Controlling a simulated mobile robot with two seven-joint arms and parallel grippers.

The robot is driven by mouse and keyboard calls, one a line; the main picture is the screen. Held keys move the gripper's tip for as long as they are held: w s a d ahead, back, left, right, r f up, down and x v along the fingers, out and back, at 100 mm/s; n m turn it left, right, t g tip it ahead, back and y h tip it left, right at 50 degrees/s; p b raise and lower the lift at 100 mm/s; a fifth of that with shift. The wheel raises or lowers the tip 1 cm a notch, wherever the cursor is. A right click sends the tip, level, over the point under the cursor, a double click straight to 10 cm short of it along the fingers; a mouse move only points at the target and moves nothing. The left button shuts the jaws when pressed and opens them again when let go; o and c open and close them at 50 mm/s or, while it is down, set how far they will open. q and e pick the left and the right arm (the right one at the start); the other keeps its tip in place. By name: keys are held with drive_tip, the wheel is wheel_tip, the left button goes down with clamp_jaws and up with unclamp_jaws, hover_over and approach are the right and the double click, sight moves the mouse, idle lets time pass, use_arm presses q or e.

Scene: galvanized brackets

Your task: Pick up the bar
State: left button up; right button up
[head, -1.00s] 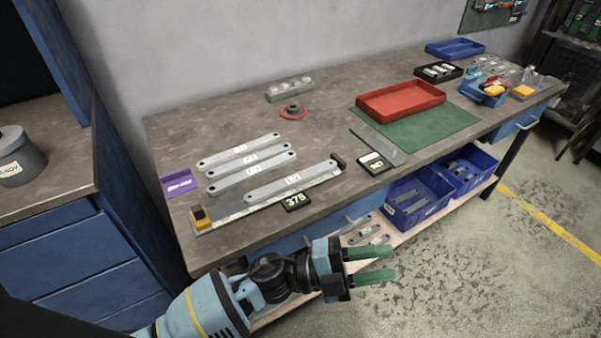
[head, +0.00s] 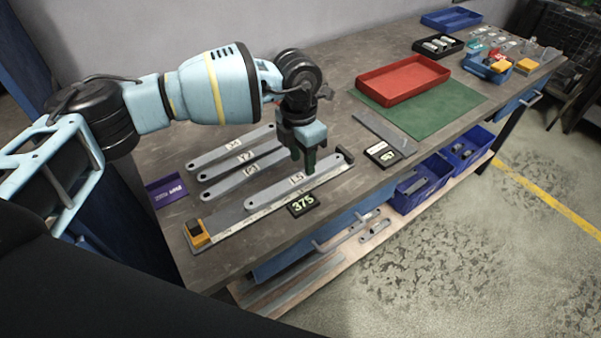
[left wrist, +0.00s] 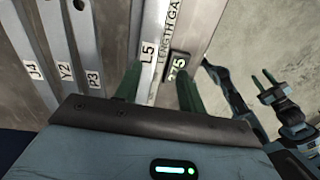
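A grey bar labelled L5 (head: 270,197) lies on a length gauge (head: 232,218) near the table's front edge. It also shows in the left wrist view (left wrist: 149,60). The gauge's display (head: 303,205) reads 375. My left gripper (head: 304,163) points down over the bar's right half. In the left wrist view its green fingers (left wrist: 158,88) are apart, with the bar between them in the picture; I see no contact. Three more bars, J4 (left wrist: 32,68), Y2 (left wrist: 64,68) and P3 (left wrist: 92,75), lie behind. My right gripper (left wrist: 265,80) is open and empty, away from the table.
A purple holder (head: 166,191) stands left of the bars. A flat grey plate (head: 385,132) and a small dark display (head: 383,154) lie right of the gauge. A red tray (head: 403,82) sits on a green mat (head: 450,107). Blue bins (head: 420,190) stand on the shelf below.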

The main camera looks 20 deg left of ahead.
sight(297, 179)
use_arm(q)
drive_tip(key=shift+w+a+r+y, duration=0.4)
drive_tip(key=shift+w+a+r, duration=0.2)
drive_tip(key=shift+a, duration=0.2)
drive_tip(key=shift+s+d+f, duration=0.1)
drive_tip(key=shift+f, duration=0.4)
drive_tip(key=shift+s+f, duration=0.2)
drive_tip(key=shift+f, duration=3.3)
drive_tip(key=shift+r, duration=0.1)
clamp_jaws()
